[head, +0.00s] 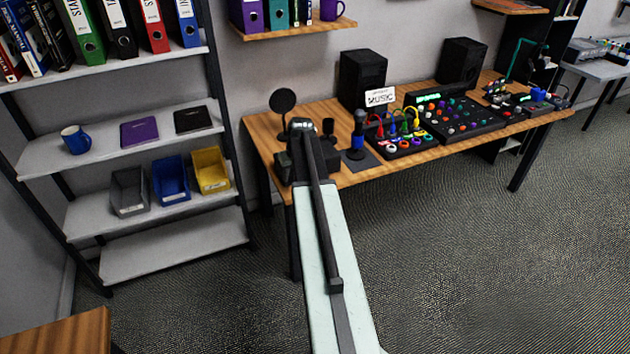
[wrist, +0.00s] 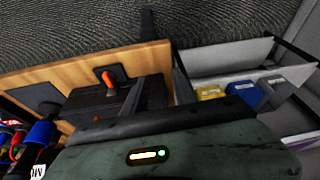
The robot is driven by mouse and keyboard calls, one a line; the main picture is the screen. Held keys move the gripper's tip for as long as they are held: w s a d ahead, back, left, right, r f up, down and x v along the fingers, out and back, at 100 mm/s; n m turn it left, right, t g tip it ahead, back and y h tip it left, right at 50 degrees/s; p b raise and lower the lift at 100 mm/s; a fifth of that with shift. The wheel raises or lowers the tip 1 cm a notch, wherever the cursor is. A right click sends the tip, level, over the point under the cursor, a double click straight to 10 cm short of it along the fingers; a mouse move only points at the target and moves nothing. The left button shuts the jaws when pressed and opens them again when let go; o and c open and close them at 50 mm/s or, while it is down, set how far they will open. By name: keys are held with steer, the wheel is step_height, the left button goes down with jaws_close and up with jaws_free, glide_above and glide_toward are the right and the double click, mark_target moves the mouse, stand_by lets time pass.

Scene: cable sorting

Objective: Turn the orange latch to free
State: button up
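The orange latch (wrist: 112,75) shows in the wrist view as a small bent lever on top of a dark box (wrist: 92,108) on the wooden desk. In the head view the latch is hidden behind my arm; part of a dark box (head: 330,160) shows beside it. My gripper (head: 300,128) is at the far end of my outstretched arm, over the left end of the desk. In the wrist view a dark narrow part of it (wrist: 134,95) lies just right of the latch, with no clear contact. Its finger opening cannot be made out.
A round black disc on a stand (head: 283,101) is left of my gripper. A shelf with grey, blue and yellow bins (head: 210,170) stands left. Floor in front is clear.

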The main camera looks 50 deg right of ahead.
steer(key=s+d+h, duration=0.1)
steer(key=s+d, duration=0.2)
steer(key=d, duration=0.8)
steer(key=shift+m+t, duration=0.3)
steer(key=shift+m, duration=0.1)
steer(key=b+x, duration=0.7)
steer(key=x, duration=0.1)
steer(key=shift+f+b, duration=0.1)
steer(key=shift+b, duration=0.3)
steer(key=shift+s, duration=0.1)
